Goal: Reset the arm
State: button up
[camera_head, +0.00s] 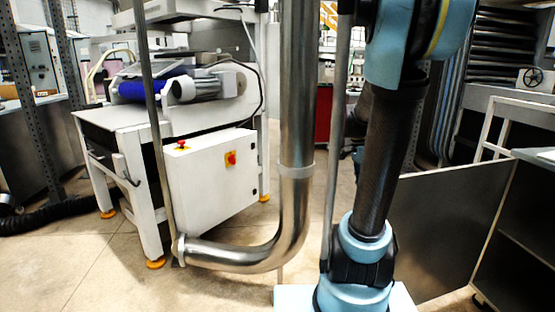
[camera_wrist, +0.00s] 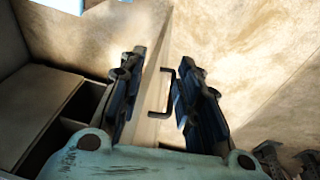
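My gripper (camera_wrist: 162,62) shows in the wrist view with its two dark fingers spread apart. It is open, and no object is clamped between the fingers. A dark U-shaped handle (camera_wrist: 168,92) appears in the gap between them, close to the right finger; I cannot tell how far beyond the fingertips it lies. In the head view my blue and black arm rises at the right of centre, and the gripper itself is out of sight.
A white roller machine (camera_head: 125,125) with a control box (camera_head: 212,190) stands at the left. A thick steel pipe (camera_head: 297,120) bends low in front of it. A grey panel (camera_head: 450,225) stands at the right. Open floor (camera_head: 90,270) shows at the lower left.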

jog(key=s+a+f+n+t+y, duration=0.1)
jog(key=s+a+f+n, duration=0.2)
jog(key=s+a+n, duration=0.3)
jog(key=s+a+f+n+t+y, duration=0.1)
jog(key=s+a+f+n, duration=0.3)
jog(key=s+n, duration=0.4)
jog(key=shift+s+a+n+t, duration=0.3)
jog(key=shift+a+n+t, duration=0.45)
jog(key=shift+n, duration=0.75)
jog(key=shift+a, duration=0.1)
